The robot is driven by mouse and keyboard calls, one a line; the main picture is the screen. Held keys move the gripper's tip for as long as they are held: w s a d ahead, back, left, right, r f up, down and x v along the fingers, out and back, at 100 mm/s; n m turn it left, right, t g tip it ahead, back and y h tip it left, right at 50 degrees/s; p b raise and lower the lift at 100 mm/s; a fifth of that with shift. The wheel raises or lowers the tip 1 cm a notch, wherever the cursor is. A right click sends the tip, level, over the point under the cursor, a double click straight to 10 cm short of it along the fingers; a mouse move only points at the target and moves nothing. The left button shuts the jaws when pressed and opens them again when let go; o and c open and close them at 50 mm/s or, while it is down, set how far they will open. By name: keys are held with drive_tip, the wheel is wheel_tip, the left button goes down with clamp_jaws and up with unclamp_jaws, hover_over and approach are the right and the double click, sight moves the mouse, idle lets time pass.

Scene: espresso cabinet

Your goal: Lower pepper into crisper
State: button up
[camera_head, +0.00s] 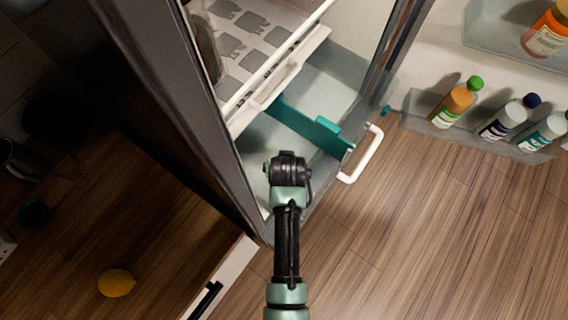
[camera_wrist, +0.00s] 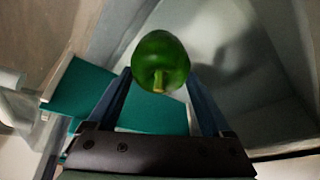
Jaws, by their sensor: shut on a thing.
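A green pepper (camera_wrist: 160,58) is held between the two fingers of my gripper (camera_wrist: 160,78), its stem towards the wrist camera. In the head view my arm reaches into the lower part of the open fridge; its wrist hides the fingers and the pepper. The crisper has a teal front (camera_head: 301,124) and a white handle (camera_head: 363,155), just right of and beyond my wrist. The teal front also shows left of the pepper in the wrist view (camera_wrist: 82,92). Pale grey surfaces lie beyond the pepper; I cannot tell how far below it they are.
A white shelf or drawer (camera_head: 283,72) with grey-patterned contents sits above the crisper. The fridge's dark side wall (camera_head: 175,90) stands close left of my arm. The open door holds several bottles (camera_head: 455,103) at the right. A yellow fruit (camera_head: 117,282) lies on wood at lower left.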

drive_tip(key=shift+f+b, duration=1.1)
drive_tip(key=shift+f, duration=0.4)
idle(0.5)
drive_tip(key=o, duration=1.2)
drive_tip(key=shift+c, duration=0.2)
drive_tip(key=v, duration=1.3)
drive_tip(key=shift+p, duration=0.35)
